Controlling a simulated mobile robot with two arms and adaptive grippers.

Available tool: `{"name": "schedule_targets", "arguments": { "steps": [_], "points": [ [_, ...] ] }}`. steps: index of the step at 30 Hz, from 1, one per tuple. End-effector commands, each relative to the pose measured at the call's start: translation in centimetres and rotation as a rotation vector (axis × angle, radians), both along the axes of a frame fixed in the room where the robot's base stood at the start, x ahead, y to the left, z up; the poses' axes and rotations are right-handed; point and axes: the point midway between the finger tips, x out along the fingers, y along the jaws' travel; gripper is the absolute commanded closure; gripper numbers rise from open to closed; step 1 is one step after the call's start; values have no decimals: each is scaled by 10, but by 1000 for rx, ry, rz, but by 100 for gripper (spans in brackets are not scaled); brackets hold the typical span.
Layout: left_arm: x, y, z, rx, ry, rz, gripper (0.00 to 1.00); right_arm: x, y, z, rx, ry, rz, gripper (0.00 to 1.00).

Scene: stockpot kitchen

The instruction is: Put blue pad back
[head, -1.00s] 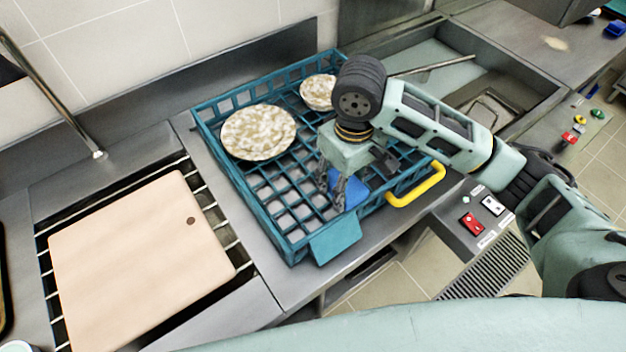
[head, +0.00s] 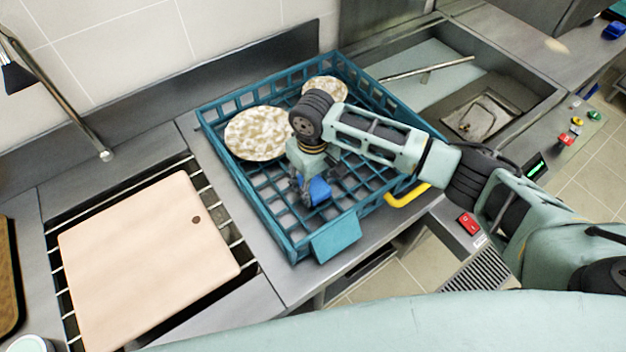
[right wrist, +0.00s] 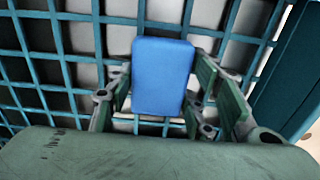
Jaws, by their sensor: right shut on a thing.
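The blue pad (head: 318,190) is between the fingers of my right gripper (head: 309,196), over the teal rack (head: 337,238). In the right wrist view the blue pad (right wrist: 162,76) is upright in the picture, with the gripper's fingers (right wrist: 160,98) closed on both its sides. The rack's grid shows behind it. I cannot tell whether the pad touches the rack floor. My left gripper is not in view.
Two speckled plates, a near one (head: 259,133) and a far one (head: 325,89), lie in the rack. A pale cutting board (head: 148,262) lies on the left over a slatted opening. A sink basin (head: 480,112) is at right.

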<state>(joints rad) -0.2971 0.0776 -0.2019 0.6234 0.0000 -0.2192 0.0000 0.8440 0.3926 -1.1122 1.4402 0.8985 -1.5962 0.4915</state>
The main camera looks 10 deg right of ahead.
Motion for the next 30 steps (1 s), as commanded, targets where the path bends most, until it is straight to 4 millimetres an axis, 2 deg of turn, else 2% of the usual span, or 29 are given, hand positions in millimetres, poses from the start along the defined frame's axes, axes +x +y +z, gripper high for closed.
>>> {"name": "schedule_targets", "arguments": {
  "steps": [9, 10, 16, 26, 30],
  "points": [
    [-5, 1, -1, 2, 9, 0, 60, 0, 0, -3, 1, 0, -1, 73],
    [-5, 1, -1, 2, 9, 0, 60, 0, 0, -4, 1, 0, -1, 51],
    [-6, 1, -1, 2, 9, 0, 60, 0, 0, -3, 0, 0, -1, 34],
    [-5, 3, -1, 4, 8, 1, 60, 0, 0, -2, 0, -1, 0, 34],
    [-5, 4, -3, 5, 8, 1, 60, 1, 0, 10, 2, -4, -1, 34]
  ]
}}
